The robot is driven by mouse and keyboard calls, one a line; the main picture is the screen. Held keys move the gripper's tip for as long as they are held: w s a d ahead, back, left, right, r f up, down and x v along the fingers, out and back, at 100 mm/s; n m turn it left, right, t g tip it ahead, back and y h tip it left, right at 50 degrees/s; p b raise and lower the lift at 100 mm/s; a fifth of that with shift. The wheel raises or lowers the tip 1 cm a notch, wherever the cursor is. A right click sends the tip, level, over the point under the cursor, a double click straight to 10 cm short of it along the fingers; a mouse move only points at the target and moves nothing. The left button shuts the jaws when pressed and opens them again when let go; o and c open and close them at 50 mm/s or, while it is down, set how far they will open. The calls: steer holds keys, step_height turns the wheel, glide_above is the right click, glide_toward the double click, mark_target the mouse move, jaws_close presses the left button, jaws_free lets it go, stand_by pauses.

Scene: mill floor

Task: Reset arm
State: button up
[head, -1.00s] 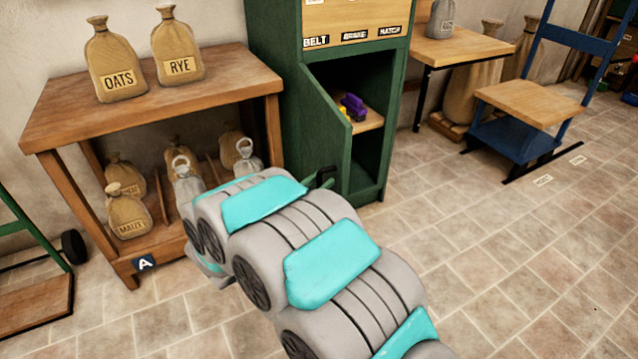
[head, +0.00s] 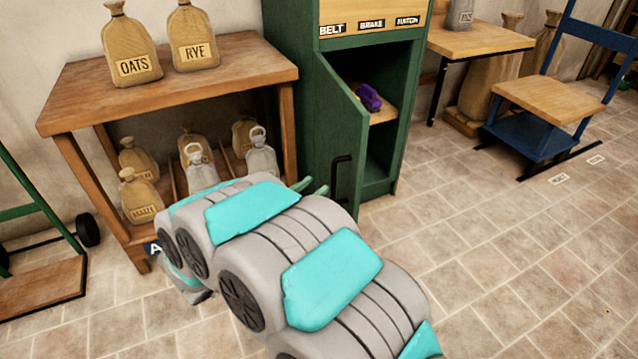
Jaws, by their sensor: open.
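My grey and teal arm reaches across the lower middle of the head view. Only the green fingertips of my gripper (head: 313,187) show past its end; they are apart and hold nothing visible. They are left of the black handle (head: 341,172) on the green cabinet's door, and the handle looks free of them. The door (head: 337,135) stands open. Inside the green cabinet (head: 385,165), a purple object (head: 368,97) sits on a wooden shelf (head: 384,112). The rest of my gripper is hidden behind the arm.
A wooden rack (head: 70,110) on the left holds the OATS sack (head: 130,50), the RYE sack (head: 192,40) and smaller sacks below. A green cart (head: 40,285) stands far left. A wooden table (head: 480,42) and blue scale (head: 545,105) stand right.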

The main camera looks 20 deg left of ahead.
steer(key=shift+s, duration=0.1)
stand_by(0.4)
steer(key=w+a+r+n+g+y, duration=0.25)
steer(key=w+r+g+y, duration=0.35)
steer(key=y, duration=0.5)
steer(key=s+d+f+n+g+h, duration=0.2)
steer(key=s+d+g, duration=1)
steer(key=s+d, duration=2.3)
steer(key=s+f+h, duration=0.1)
steer(key=s+f, duration=0.1)
steer(key=s, duration=0.1)
steer(key=shift+s+d+h, duration=0.3)
steer(key=shift+s+d, duration=0.05)
steer(key=shift+s, duration=0.05)
